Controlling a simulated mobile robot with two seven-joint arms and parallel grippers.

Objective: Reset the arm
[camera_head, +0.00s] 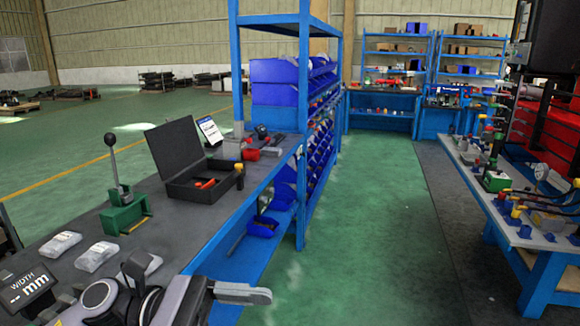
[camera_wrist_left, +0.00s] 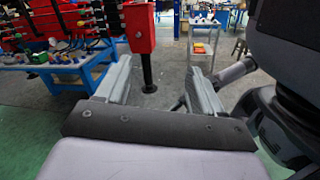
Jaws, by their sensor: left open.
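My left arm comes in along the bottom of the camera_head view, over the near end of the grey workbench (camera_head: 215,222). Its left gripper (camera_head: 240,293) points right, seen from the side, with a grey finger past the bench edge. In the left wrist view the left gripper (camera_wrist_left: 160,88) has its two grey fingers wide apart. Nothing is between them; the floor and a red cabinet on a black post (camera_wrist_left: 140,28) show beyond. My right gripper is not in view.
On the bench are an open black case (camera_head: 185,165), a green lever stand (camera_head: 125,212) and clear packets (camera_head: 97,256). A blue shelf rack (camera_head: 290,85) with bins stands behind. A blue-legged table (camera_head: 545,275) with fittings stands right. The green aisle between is clear.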

